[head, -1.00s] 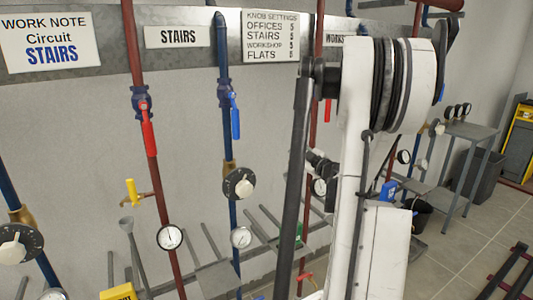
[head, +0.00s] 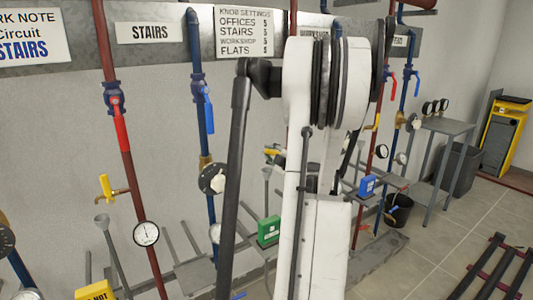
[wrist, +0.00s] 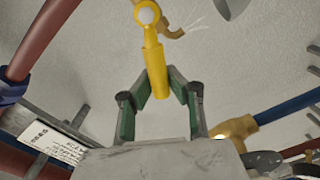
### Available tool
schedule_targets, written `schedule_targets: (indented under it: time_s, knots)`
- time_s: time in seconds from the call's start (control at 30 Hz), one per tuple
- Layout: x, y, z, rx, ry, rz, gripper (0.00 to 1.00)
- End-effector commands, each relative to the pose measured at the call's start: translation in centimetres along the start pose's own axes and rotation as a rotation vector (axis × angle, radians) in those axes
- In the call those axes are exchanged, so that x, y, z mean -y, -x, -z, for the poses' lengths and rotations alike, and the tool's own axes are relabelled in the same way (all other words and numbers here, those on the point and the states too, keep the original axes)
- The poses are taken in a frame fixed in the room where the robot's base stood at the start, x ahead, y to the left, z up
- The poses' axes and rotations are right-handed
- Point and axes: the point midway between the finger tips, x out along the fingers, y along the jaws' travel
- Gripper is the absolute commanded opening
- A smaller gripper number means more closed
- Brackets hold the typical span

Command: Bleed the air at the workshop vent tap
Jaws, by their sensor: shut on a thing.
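In the wrist view the yellow lever (wrist: 154,70) of a brass tap (wrist: 170,32) reaches down between the two fingers. My gripper (wrist: 158,85) has green-lined fingers shut around the lever's lower end. Thin white streaks leave the tap's spout toward the right. In the head view a yellow-handled tap (head: 271,152) shows beside my arm, above a grey funnel (head: 266,173); the "WORKSHOP" sign (head: 315,33) above is partly covered. My arm hides the gripper in the head view.
The stairs circuit has its own yellow vent tap (head: 105,187) and a gauge (head: 146,233). A green box (head: 268,230) and a blue box (head: 367,186) stand low near the wall. A bucket (head: 398,211) and a side table (head: 450,125) are at the right. Floor at the right is partly clear.

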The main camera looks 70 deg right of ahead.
Motion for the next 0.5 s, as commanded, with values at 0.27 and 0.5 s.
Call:
schedule_targets:
  time_s: [0.27, 0.5]
  knots:
    - [0.04, 0.05, 0.0, 0.0, -0.001, 0.0, 0.28]
    - [0.02, 0.01, 0.01, 0.0, -0.001, 0.0, 0.36]
